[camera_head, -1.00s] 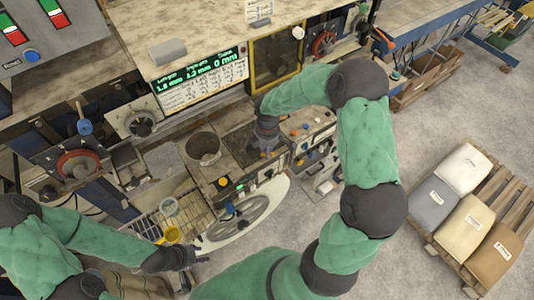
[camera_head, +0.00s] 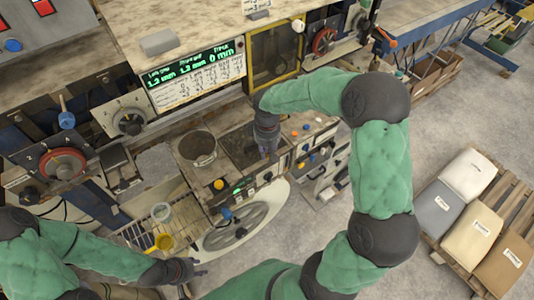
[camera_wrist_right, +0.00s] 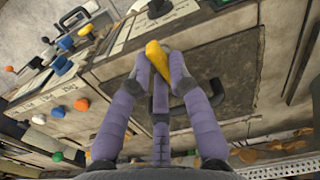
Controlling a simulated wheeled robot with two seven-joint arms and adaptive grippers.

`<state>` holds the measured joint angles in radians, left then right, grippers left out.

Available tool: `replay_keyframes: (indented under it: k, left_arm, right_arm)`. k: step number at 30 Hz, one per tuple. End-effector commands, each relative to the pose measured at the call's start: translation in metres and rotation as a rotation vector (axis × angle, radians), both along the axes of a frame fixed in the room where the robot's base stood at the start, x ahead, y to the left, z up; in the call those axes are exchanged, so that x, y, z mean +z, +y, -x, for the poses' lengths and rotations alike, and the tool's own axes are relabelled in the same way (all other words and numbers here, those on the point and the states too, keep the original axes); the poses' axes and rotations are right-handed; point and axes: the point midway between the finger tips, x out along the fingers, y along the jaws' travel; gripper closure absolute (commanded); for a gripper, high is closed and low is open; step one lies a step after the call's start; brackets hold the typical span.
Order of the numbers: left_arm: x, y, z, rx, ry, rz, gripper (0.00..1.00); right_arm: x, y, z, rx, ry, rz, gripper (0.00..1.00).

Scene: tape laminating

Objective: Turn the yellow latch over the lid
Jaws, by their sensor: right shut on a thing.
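The yellow latch (camera_wrist_right: 157,58) shows in the right wrist view, between the purple fingers of my right gripper (camera_wrist_right: 160,75), which is shut on it. The latch lies at the near edge of a dark, worn lid (camera_wrist_right: 222,65) with a black handle (camera_wrist_right: 216,90). In the head view my right gripper (camera_head: 268,152) reaches down at the right side of the dark lid (camera_head: 240,147); the latch is hidden there by the hand. My left gripper (camera_head: 190,268) is low and left of centre, apart from the lid; its fingers are too small to judge.
A round pot (camera_head: 199,147) stands left of the lid. A panel with coloured knobs (camera_head: 304,130) is just right of my right gripper. Sacks on a pallet (camera_head: 470,215) lie at the right.

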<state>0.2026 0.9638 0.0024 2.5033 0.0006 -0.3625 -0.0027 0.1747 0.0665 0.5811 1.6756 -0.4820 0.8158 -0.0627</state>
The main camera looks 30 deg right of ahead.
Motion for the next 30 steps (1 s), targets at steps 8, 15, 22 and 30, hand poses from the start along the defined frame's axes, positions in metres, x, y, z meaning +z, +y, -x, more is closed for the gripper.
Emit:
replay_keyframes:
  k: [8, 15, 22, 30]
  left_arm:
    - [-0.0086, 0.0000, 0.0000, 0.000, 0.000, 0.000, 0.60]
    - [-0.0102, 0.0000, 0.0000, 0.000, 0.000, 0.000, 0.60]
    - [-0.0101, 0.0000, 0.0000, 0.000, 0.000, 0.000, 0.60]
    - [-0.0101, 0.0000, 0.0000, 0.000, 0.000, 0.000, 0.60]
  right_arm:
    - [-0.0001, -0.0004, -0.0001, -0.120, -0.002, 0.001, 1.00]
    - [0.0006, -0.0004, 0.0000, -0.157, -0.003, 0.000, 1.00]
    - [0.0009, -0.0004, -0.0001, -0.161, -0.003, 0.000, 1.00]
    - [0.0008, -0.0004, 0.0000, -0.160, -0.002, 0.001, 0.56]
